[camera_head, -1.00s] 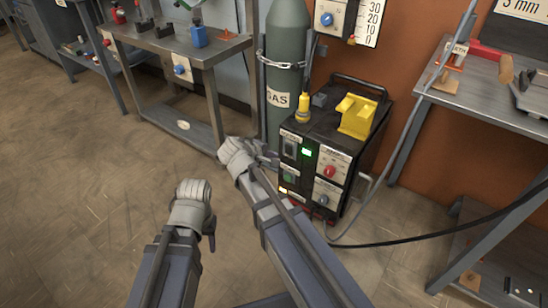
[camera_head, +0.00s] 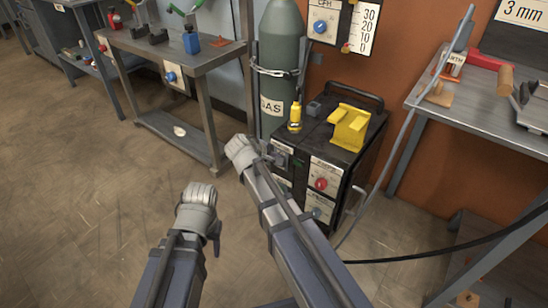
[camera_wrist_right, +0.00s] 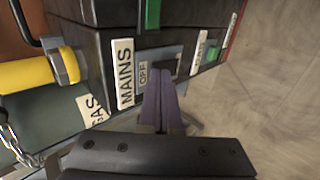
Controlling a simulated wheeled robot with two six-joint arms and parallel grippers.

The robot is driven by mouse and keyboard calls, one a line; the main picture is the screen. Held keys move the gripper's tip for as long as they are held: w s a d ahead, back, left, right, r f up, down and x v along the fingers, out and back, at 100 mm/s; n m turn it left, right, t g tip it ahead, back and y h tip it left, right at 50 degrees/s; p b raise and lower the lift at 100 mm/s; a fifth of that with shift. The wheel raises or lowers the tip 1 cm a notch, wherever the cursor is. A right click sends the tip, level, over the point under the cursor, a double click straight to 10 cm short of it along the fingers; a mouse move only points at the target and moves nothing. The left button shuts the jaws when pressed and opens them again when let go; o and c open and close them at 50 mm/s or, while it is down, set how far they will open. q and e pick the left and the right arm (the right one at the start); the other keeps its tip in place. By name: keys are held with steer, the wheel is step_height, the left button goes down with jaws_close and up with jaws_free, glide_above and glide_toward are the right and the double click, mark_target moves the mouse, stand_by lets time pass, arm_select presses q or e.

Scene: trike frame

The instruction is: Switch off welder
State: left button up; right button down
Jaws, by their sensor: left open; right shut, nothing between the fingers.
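The welder (camera_head: 314,137) is a black box on the floor, right of centre in the head view. Its front has a red knob (camera_head: 321,183) and a lower knob (camera_head: 317,212). My right gripper (camera_head: 278,158) is shut and empty at the upper left of this front. In the right wrist view, its closed purple fingers (camera_wrist_right: 161,98) are at the switch area beside the MAINS label (camera_wrist_right: 125,73) and the OFF label (camera_wrist_right: 143,75). The fingers hide most of the switch, and contact cannot be told. My left gripper (camera_head: 216,236) is open and empty, low over the floor.
A green gas cylinder (camera_head: 281,70) with a chain stands behind the welder. A yellow object (camera_head: 348,128) and a yellow bottle-like piece (camera_head: 295,117) are on its top. Benches stand left (camera_head: 190,60) and right (camera_head: 470,110). A black cable (camera_head: 400,258) runs right. The floor at left is clear.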

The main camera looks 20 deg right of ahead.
arm_select(q)
steer(key=shift+r+p, duration=0.7)
steer(key=shift+p, duration=0.1)
arm_select(e)
steer(key=shift+r, duration=0.75)
steer(key=shift+a, duration=0.1)
